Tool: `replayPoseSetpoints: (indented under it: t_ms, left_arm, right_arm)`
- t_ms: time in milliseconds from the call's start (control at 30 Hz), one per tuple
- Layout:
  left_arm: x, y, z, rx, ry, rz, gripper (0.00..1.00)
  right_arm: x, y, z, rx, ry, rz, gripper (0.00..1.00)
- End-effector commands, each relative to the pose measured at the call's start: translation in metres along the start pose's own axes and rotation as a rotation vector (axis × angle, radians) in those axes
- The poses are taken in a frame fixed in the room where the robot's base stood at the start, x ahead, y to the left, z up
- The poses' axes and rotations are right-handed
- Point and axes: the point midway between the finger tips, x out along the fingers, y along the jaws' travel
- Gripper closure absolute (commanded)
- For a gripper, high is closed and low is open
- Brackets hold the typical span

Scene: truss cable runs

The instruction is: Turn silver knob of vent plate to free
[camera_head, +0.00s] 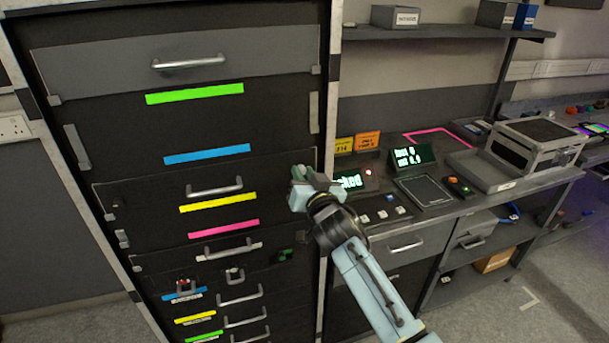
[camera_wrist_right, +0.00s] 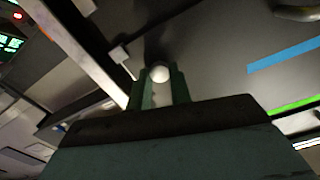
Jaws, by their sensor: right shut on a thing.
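My right gripper (camera_head: 303,180) is at the right edge of the dark rack in the head view, in front of a dark panel near a blue strip (camera_head: 207,154). In the right wrist view, the right gripper's two green fingers (camera_wrist_right: 162,84) are shut on a small round silver knob (camera_wrist_right: 159,73). The knob sits against the dark panel (camera_wrist_right: 215,60), which I take to be the vent plate. In the head view the knob is hidden behind the gripper. Its turn position cannot be read. My left gripper is not in view.
The rack has drawers with bar handles, one at the top (camera_head: 188,63), and coloured strips. Its light upright post (camera_head: 331,90) stands close beside my right gripper. To the right is a bench with a lit display (camera_head: 408,156), a grey case (camera_head: 537,143) and small boxes.

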Motion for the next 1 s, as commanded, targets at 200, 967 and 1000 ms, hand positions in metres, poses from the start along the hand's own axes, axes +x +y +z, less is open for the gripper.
replayPoseSetpoints:
  t_ms: [200,967,1000]
  left_arm:
    - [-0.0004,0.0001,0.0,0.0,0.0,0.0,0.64]
    - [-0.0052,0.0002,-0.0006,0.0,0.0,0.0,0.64]
    - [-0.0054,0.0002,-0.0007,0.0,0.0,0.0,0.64]
  right_arm:
    - [-0.0001,0.0001,0.0002,-0.032,0.0,0.0,1.0]
    - [-0.0001,-0.0005,0.0005,-0.644,-0.001,0.0,1.0]
    - [-0.0001,-0.0005,0.0005,-0.681,-0.001,0.0,1.0]
